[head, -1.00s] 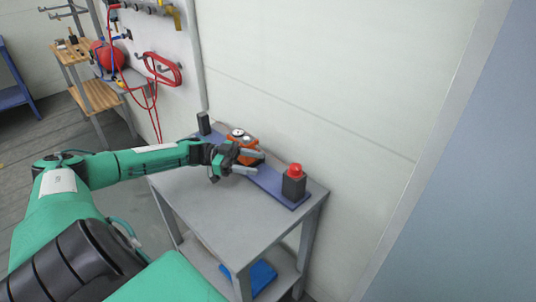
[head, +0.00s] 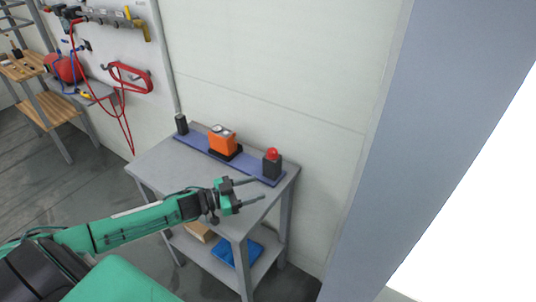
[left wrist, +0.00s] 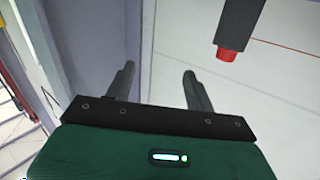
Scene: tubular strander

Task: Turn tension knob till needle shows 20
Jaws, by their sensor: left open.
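An orange unit (head: 222,142) with small round pale and dark parts on top stands on a blue base plate (head: 196,143) on the grey table. The tension knob and needle are too small to make out, and no reading is legible. My left gripper (head: 260,189) is open and empty, in front of and to the right of the orange unit, apart from it. In the left wrist view, its two fingers (left wrist: 158,76) are spread with nothing between them. My right gripper is not in view.
A dark box with a red button (head: 272,155) stands at the plate's right end; its red top also shows in the left wrist view (left wrist: 226,55). A black block (head: 181,124) stands at the left end. The table's front (head: 165,165) is clear. A wall rises behind.

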